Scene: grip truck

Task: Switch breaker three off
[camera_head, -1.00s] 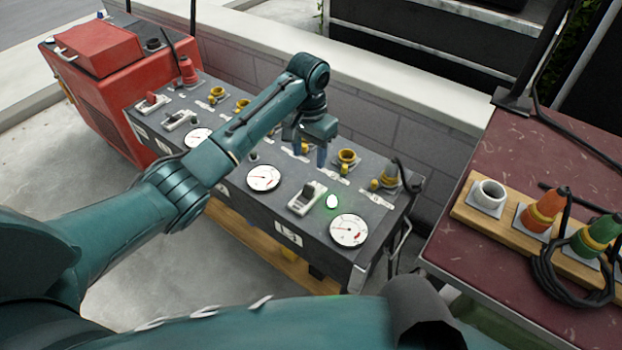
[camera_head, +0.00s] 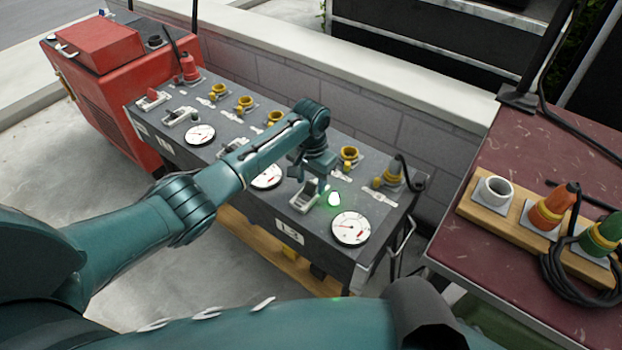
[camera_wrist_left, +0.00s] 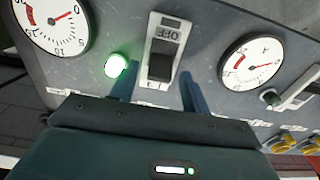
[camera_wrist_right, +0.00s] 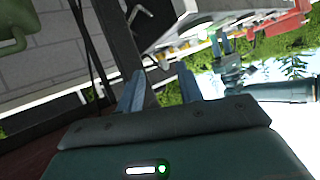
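The breaker (camera_head: 305,197) with the black switch sits on the grey panel box, above the front label that seems to read L3. It also shows in the left wrist view (camera_wrist_left: 160,65), its black lever between my fingers. A lit green lamp (camera_head: 334,199) is beside it, also in the left wrist view (camera_wrist_left: 117,65). My left gripper (camera_head: 310,183) is open and empty, just above and behind the breaker, with one finger on each side of the lever line; contact cannot be told. My right gripper (camera_wrist_right: 160,92) is open and empty, away from the panel.
The panel box (camera_head: 330,235) also carries round gauges (camera_head: 351,228), yellow sockets (camera_head: 349,158) and further breakers (camera_head: 180,116). A red machine (camera_head: 120,80) stands at its left end. A dark red table (camera_head: 490,150) with plugs and coiled cable is at the right.

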